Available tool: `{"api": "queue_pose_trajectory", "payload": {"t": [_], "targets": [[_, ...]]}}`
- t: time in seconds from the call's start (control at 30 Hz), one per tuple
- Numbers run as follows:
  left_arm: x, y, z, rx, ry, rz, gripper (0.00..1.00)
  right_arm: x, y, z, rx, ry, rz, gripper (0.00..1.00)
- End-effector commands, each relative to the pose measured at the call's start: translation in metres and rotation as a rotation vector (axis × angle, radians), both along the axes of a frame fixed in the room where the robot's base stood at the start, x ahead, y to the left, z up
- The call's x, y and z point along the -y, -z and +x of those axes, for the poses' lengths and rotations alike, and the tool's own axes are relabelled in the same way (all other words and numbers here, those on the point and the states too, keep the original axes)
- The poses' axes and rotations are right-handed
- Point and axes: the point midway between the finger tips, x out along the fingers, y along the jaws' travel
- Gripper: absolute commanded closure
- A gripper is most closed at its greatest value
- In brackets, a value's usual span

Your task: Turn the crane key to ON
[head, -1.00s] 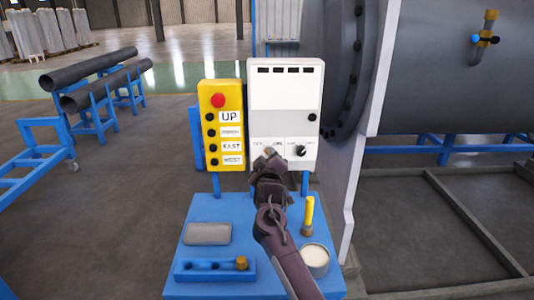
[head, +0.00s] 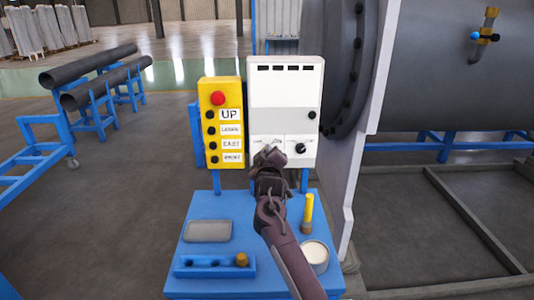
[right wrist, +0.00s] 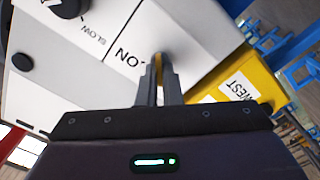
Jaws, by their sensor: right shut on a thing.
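The white control panel (head: 285,90) stands upright behind the blue table, with the crane key low on its left half. My right gripper (head: 268,152) is at that spot and hides most of the key in the head view. In the right wrist view the narrow fingers (right wrist: 160,80) are shut on the small brass-coloured key (right wrist: 158,62) at the panel face. The ON label (right wrist: 130,60) shows upside down just beside the fingers. The key's exact angle is hidden by the fingers. My left gripper is not in view.
A black knob (head: 300,147) sits right of the key. A yellow button box (head: 222,120) with a red button stands close on the left. The blue table (head: 200,212) holds a grey block, a blue holder, a yellow-handled tool (head: 309,210) and a round pot (head: 315,255).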

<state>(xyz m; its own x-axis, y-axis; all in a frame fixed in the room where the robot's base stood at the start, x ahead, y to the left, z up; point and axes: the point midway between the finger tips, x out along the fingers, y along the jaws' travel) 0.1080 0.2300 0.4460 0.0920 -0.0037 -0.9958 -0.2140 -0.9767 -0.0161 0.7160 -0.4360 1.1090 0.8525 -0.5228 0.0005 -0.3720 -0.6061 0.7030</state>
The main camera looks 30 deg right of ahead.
Motion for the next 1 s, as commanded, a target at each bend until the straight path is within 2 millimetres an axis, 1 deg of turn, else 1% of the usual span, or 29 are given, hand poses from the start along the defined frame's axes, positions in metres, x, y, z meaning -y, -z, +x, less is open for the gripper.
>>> {"api": "queue_pose_trajectory", "payload": {"t": [0.17,0.37,1.0], "targets": [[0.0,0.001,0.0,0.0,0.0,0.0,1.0,0.0,0.001,0.0,0.022,0.0,0.039,1.0],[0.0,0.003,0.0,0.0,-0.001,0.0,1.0,0.0,0.001,0.0,0.084,0.001,0.141,1.0],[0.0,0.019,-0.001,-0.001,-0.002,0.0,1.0,0.003,0.001,-0.002,0.397,0.0,0.651,1.0]]}}
